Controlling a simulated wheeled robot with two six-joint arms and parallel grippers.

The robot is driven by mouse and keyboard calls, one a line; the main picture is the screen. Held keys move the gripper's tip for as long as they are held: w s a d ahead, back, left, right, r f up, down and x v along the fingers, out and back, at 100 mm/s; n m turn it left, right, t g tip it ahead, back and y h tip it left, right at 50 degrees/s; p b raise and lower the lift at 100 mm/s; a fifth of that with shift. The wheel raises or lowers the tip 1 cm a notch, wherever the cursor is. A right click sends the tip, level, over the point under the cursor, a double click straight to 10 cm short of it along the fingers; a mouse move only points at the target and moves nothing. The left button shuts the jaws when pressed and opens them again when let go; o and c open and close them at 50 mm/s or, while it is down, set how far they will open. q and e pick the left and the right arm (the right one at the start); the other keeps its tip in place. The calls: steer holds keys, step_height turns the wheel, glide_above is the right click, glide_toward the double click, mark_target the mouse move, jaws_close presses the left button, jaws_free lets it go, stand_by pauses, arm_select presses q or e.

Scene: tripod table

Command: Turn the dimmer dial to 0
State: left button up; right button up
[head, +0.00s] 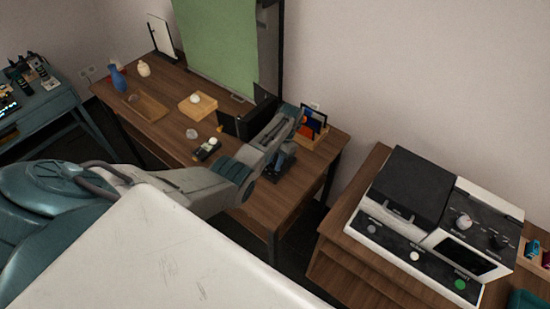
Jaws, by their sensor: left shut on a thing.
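My left gripper (281,163) is low over the right part of the brown table (262,202), in front of a small wooden holder. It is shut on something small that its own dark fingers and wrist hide. This appears to be the dimmer dial, but I cannot make out the dial, its marks or its setting. My right gripper is not in view.
A dark panel (233,124) stands just left of my left wrist. A wooden holder with colourful cards (313,132) is close on its right. A small dark device (206,149), a wooden box (198,105) and a blue vase (117,77) stand further left.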

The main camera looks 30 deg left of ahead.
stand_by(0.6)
arm_select(q)
steer(key=o, duration=1)
steer(key=b+v, duration=0.2)
steer(key=v, duration=0.8)
steer(key=shift+r, duration=0.35)
steer(key=shift+w, duration=0.1)
